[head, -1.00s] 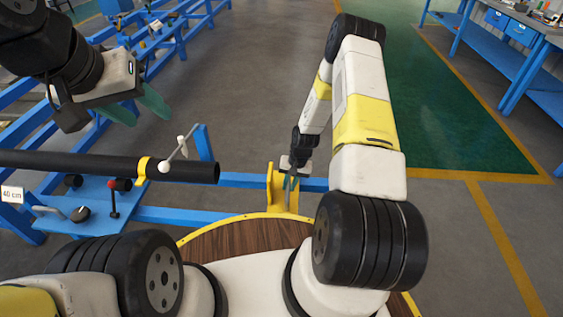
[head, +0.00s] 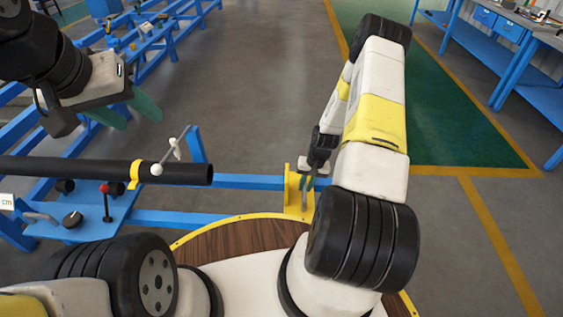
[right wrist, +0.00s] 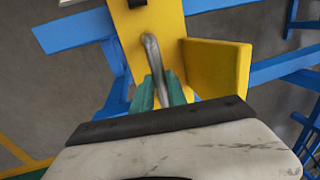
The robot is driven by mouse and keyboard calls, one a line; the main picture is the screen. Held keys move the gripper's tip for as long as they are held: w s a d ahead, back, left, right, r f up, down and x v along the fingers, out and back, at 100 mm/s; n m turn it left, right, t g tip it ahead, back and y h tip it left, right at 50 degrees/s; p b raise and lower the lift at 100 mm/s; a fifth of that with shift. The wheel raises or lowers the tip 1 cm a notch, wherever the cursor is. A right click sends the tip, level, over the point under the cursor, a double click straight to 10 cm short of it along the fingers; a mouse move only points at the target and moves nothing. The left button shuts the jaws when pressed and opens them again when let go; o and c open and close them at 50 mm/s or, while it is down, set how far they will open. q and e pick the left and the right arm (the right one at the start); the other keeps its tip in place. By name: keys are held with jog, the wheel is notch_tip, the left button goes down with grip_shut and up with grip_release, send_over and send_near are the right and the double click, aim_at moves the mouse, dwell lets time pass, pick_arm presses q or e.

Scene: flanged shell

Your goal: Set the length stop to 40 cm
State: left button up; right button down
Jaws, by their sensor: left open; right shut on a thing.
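The yellow length stop (head: 294,192) stands on the blue rail (head: 245,181), to the right of the black pipe's open end and apart from it. It also shows in the right wrist view (right wrist: 215,65) as a yellow plate and block. My right gripper (head: 309,181) is shut on the stop's grey metal handle (right wrist: 153,58); its green fingertips show in the right wrist view (right wrist: 160,92). The black pipe (head: 70,169) lies level at the left. A white label (head: 7,202) is cut by the left edge, with only "cm" readable. My left gripper (head: 126,109) is open and empty above the pipe.
A yellow clamp (head: 135,174) with a white-knobbed lever (head: 157,169) is on the pipe. Blue benches stand at the upper right.

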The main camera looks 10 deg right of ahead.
jog(key=shift+s+d, duration=0.2)
jog(key=shift+d, duration=0.55)
jog(key=c, duration=1.3)
grip_release()
jog(key=r, duration=0.2)
jog(key=d+r, duration=0.1)
jog(key=r, duration=0.4)
jog(key=shift+s+d+r, duration=0.2)
jog(key=shift+s+r, duration=0.05)
jog(key=shift+r, duration=0.1)
